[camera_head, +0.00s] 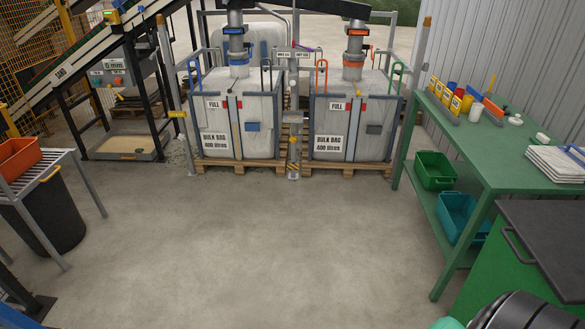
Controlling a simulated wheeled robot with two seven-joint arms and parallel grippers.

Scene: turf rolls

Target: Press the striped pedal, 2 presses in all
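The striped pedal (293,167) is small, with yellow and dark stripes. It sits low at the foot of a grey post between the two bulk bag stations, well ahead of me across the floor. It is too small to tell whether it is up or pressed down. Neither of my grippers shows. A dark rounded part with teal beside it at the bottom right edge appears to be part of my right arm.
Left bulk bag (260,112) and right bulk bag (345,112) stand on pallets in frames. A green workbench (470,150) and green cabinet (545,235) line the right. A black bin (50,215) and rack stand left. The middle concrete floor (250,250) is clear.

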